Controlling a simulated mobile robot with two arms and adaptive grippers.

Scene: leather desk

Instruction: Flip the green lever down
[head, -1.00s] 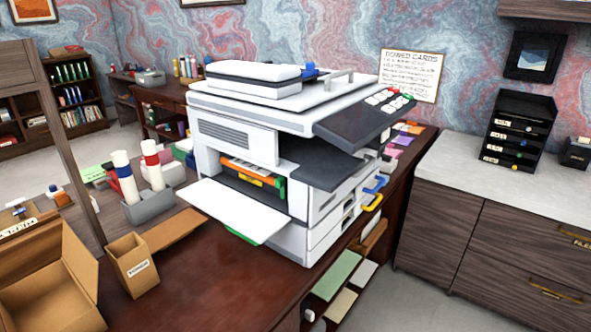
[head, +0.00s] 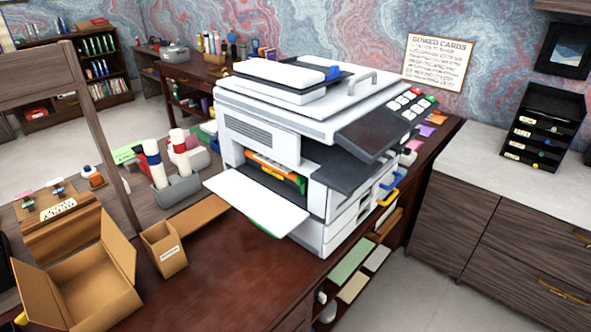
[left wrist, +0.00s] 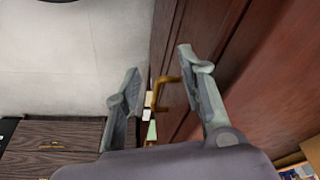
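A white and grey printer (head: 262,118) stands on the dark red desk, with its front flap (head: 255,200) folded down. Inside the opening lies an orange unit (head: 268,169), and a small green lever (head: 301,184) sits at its right end. The lever is small here, and I cannot tell its exact angle. In the left wrist view my left gripper (left wrist: 159,65) is open and empty, with its fingers spread in front of a brown wooden panel and pale floor. The printer and lever are not visible there. My right gripper is in neither view.
An open cardboard box (head: 92,290), a small carton (head: 165,250) and a holder with white tubes (head: 182,187) stand left of the printer. Blue and yellow handles project from its right side. The desk front (head: 235,270) is clear.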

